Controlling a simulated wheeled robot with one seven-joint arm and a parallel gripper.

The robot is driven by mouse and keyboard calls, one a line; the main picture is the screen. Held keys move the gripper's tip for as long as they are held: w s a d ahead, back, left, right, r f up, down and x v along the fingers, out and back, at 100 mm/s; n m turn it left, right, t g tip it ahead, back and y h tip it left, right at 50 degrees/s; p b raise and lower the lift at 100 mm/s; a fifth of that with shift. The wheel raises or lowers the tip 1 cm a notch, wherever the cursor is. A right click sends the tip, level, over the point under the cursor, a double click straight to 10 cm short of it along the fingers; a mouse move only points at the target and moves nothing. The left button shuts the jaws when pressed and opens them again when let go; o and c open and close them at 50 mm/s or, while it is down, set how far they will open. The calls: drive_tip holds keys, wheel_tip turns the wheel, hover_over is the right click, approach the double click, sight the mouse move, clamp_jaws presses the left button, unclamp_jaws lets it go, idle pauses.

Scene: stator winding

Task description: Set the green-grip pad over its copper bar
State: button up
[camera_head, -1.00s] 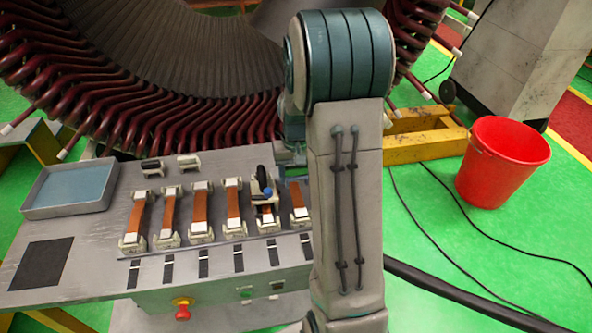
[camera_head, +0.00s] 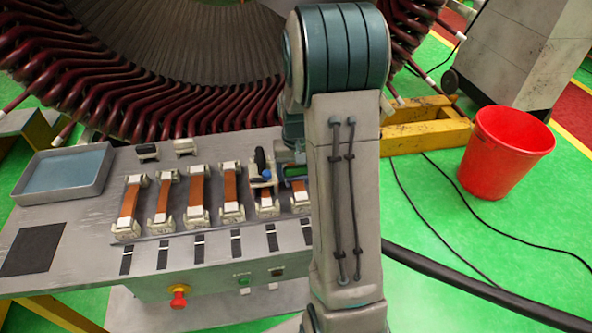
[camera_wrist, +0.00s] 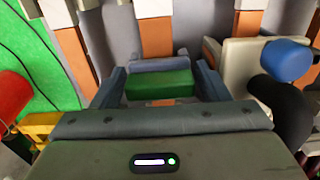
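The green-grip pad (camera_wrist: 160,84) lies between the two fingers of my gripper (camera_wrist: 163,84) in the wrist view, and the fingers press close on both its sides. In the head view its green grip (camera_head: 296,171) shows as a small patch beside my arm, by the far end of the rightmost copper bar (camera_head: 300,194). In the wrist view the pad is in line with a copper bar (camera_wrist: 157,38), which runs out beyond it to a white end block (camera_wrist: 154,8). I cannot tell whether the pad touches the bar. My arm hides part of this area.
A pad with a black handle and blue knob (camera_head: 266,174) stands on the neighbouring bar, close beside my gripper. Several other copper bars lie to the left. A blue tray (camera_head: 66,172) sits at the bench's left. A red bucket (camera_head: 505,150) stands on the floor at right.

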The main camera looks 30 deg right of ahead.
drive_tip(key=shift+o, duration=0.6)
wheel_tip(320, 180, up, 12)
drive_tip(key=b, duration=0.2)
drive_tip(key=s+a+n+t, duration=0.1)
drive_tip(key=s+a, duration=0.6)
drive_tip(key=s, duration=0.2)
drive_tip(key=s+a+r+n+t, duration=0.1)
drive_tip(key=s+a+n+t, duration=0.1)
drive_tip(key=s+a, duration=0.5)
drive_tip(key=s, duration=0.3)
drive_tip(key=shift+s+r, duration=0.2)
